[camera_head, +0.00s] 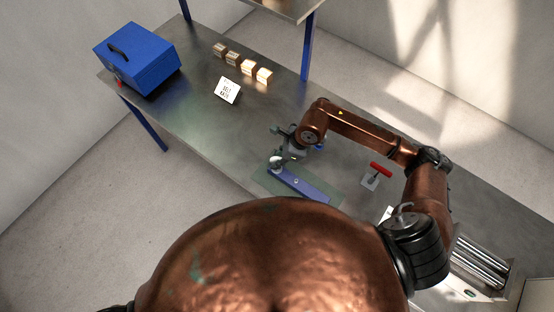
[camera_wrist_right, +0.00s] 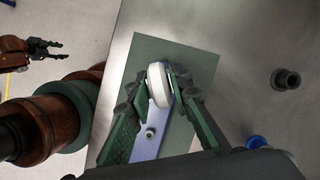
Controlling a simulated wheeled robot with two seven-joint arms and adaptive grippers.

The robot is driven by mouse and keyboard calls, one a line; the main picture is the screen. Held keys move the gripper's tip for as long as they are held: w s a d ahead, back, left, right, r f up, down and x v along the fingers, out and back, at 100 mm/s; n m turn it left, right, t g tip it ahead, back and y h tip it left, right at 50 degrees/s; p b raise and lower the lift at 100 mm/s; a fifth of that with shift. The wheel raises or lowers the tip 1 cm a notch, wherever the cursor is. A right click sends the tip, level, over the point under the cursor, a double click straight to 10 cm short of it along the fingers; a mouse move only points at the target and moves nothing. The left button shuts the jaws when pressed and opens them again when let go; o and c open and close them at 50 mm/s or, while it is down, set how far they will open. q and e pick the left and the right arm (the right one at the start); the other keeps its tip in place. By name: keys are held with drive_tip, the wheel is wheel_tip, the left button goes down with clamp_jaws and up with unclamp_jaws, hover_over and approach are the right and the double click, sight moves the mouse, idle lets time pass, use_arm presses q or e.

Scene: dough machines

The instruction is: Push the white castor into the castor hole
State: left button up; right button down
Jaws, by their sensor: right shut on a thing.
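The white castor (camera_wrist_right: 159,85) is between the two green-and-black fingers of my right gripper (camera_wrist_right: 168,84), which is shut on it. The castor is over the far end of a blue-violet bar (camera_wrist_right: 146,148) on a green mat (camera_wrist_right: 193,53). I cannot tell if it touches the bar. In the head view the castor (camera_head: 276,163) shows at the left end of the bar (camera_head: 308,189), beside my right gripper (camera_head: 285,152). The castor hole cannot be made out. My left gripper (camera_wrist_right: 54,49) shows open and empty at the left of the wrist view.
A blue box (camera_head: 135,62), several small wooden blocks (camera_head: 233,58) and a white sign (camera_head: 227,90) stand on the metal table (camera_head: 175,98). A red-handled tool (camera_head: 379,170) lies right of the mat. A dark round part (camera_wrist_right: 286,79) stands at the wrist view's right.

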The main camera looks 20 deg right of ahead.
drive_tip(key=c, duration=1.7)
unclamp_jaws()
drive_tip(key=o, duration=0.3)
drive_tip(key=shift+d+r, duration=0.1)
drive_tip(key=shift+r, duration=0.1)
drive_tip(key=shift+p+v, duration=0.55)
drive_tip(key=shift+v, duration=0.55)
drive_tip(key=shift+s+d+r, duration=0.1)
drive_tip(key=shift+r, duration=0.2)
drive_tip(key=shift+s+d+r+p, duration=0.1)
drive_tip(key=shift+d+r+p, duration=0.2)
drive_tip(key=shift+r, duration=0.3)
drive_tip(key=v, duration=1.2)
